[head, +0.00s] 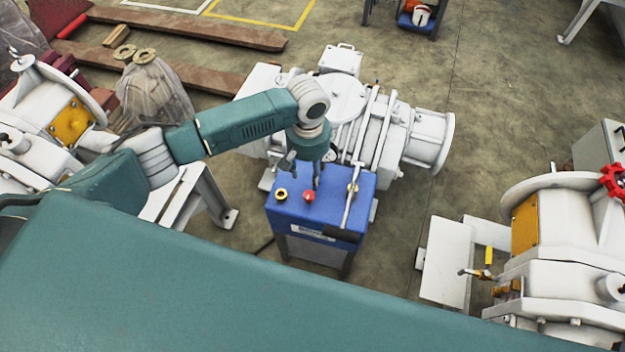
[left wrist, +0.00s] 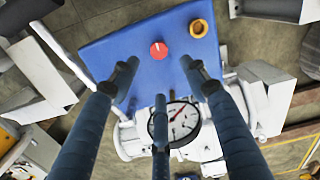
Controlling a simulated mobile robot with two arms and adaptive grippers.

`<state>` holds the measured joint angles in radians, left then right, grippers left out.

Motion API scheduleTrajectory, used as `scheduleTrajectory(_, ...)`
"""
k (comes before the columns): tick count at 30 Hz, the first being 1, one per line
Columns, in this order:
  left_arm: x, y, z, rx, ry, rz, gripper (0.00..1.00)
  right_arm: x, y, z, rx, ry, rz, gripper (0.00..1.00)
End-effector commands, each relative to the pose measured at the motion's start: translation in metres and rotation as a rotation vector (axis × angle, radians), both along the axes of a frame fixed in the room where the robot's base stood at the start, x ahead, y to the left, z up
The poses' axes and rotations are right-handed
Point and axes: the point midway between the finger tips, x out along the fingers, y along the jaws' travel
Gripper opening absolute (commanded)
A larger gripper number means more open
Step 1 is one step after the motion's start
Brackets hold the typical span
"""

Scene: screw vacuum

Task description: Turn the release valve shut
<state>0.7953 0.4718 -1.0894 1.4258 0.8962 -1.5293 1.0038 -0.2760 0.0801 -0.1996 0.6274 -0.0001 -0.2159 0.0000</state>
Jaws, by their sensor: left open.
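A blue box (head: 335,212) stands on the floor, with a red knob (head: 309,196), a yellow ring-like knob (head: 281,193) and another small yellow part (head: 352,187) on top. No part is clearly marked as the release valve. My left gripper (head: 303,172) is open and points down at the box top, near the red knob. In the left wrist view, the red knob (left wrist: 159,50) shows beyond the spread fingers, with nothing between them. The yellow knob (left wrist: 199,29) lies to its right. A round white gauge (left wrist: 175,120) is partly covered by a finger. My right gripper is out of view.
A white pump (head: 430,140) stands behind the box. A white machine at the right carries a yellow-handled valve (head: 488,257) and a red handwheel (head: 612,181). A grey-silver bar (head: 353,190) rises over the box's right side. Floor between box and right machine is open.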

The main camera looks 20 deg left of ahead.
Motion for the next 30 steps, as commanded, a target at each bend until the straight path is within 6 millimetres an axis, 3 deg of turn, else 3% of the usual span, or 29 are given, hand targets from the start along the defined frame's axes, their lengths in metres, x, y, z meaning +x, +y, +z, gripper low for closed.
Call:
scheduleTrajectory(7,-0.002,0.000,-0.040,0.002,0.005,0.002,0.46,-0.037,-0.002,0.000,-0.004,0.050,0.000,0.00)
scheduleTrajectory(11,-0.001,0.000,-0.065,0.002,0.002,0.000,0.46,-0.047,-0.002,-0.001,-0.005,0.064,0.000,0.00)
scheduleTrajectory(18,-0.001,0.000,-0.097,0.001,0.001,0.000,0.46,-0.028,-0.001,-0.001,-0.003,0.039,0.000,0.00)
scheduleTrajectory(23,-0.001,0.000,-0.105,0.000,0.000,0.000,0.46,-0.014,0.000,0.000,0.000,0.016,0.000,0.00)
scheduleTrajectory(30,-0.001,0.000,-0.105,0.000,0.000,0.000,0.46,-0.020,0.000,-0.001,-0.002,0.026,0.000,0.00)
